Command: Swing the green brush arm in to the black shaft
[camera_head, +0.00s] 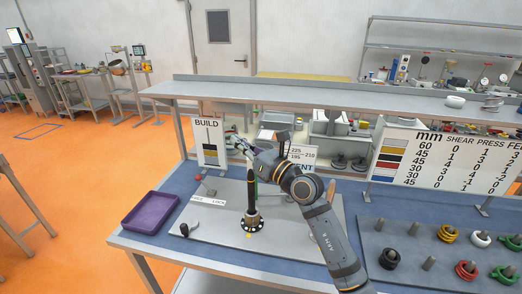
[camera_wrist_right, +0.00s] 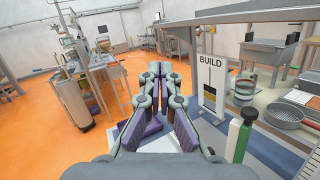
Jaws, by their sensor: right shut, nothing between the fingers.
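The black shaft (camera_head: 251,200) stands upright on a round dark flange on the grey board (camera_head: 222,250). My right gripper (camera_head: 232,143) is shut and empty, raised behind and above the shaft, near the BUILD sign. Its closed fingers also show in the right wrist view (camera_wrist_right: 160,72). There, a green upright piece with a black top (camera_wrist_right: 241,138) stands to the right of the fingers, apart from them. I cannot tell for sure whether it is the green brush arm. I cannot make out a green arm in the head view; my right arm covers part of the board. My left gripper is out of view.
A purple tray (camera_head: 151,212) lies left of the board. A small red-knobbed lever (camera_head: 199,178) stands near a label. The BUILD sign (camera_head: 209,145) stands behind. Pegs with coloured rings fill a grey board (camera_head: 410,262) at right. A large number sign (camera_head: 437,155) stands behind them.

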